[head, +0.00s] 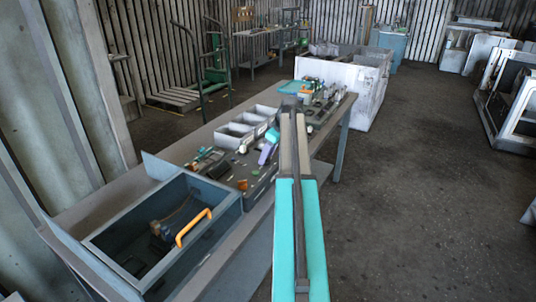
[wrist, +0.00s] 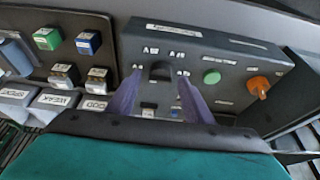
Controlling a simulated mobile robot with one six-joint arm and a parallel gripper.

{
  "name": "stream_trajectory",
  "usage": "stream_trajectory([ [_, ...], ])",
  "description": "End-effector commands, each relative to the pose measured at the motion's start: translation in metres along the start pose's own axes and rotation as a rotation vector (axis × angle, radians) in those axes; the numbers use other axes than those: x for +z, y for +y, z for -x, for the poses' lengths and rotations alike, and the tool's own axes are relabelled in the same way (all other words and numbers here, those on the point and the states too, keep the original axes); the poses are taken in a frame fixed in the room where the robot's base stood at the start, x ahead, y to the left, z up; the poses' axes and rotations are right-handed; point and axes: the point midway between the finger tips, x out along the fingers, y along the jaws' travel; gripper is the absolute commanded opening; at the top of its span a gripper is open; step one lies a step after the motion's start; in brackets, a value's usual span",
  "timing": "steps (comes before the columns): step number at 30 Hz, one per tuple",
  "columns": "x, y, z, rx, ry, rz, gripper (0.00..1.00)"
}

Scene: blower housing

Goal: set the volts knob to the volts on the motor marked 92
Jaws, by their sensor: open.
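A black knob (wrist: 160,72) sits on a grey panel (wrist: 235,48) in the wrist view, with small white labels around it. The labels are too small to read surely, so I cannot confirm that it is the volts knob or its setting. My gripper (wrist: 159,84) is open, its two purple fingers on either side of the black knob; I cannot tell if they touch it. In the head view my arm reaches over the bench and hides the fingertips. I cannot make out a motor marked 92 in either view.
The panel also has a green button (wrist: 211,76) and an orange knob (wrist: 258,88) to the right. Green (wrist: 47,38) and blue (wrist: 88,42) blocks stand left, above labelled bins (wrist: 55,99). A grey bin with an orange handle (head: 194,228) is on the bench's near end.

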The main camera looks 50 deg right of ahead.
Motion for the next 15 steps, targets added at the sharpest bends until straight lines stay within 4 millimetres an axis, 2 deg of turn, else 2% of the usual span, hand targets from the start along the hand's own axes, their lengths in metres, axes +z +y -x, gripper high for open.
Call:
stream_trajectory([
  [9, 0.0004, 0.0003, -0.0016, 0.000, 0.000, -0.001, 0.47],
  [11, 0.0005, 0.0003, -0.0015, 0.000, 0.000, -0.001, 0.39],
  [15, 0.0006, 0.0004, -0.0013, 0.000, 0.000, -0.001, 0.15],
])
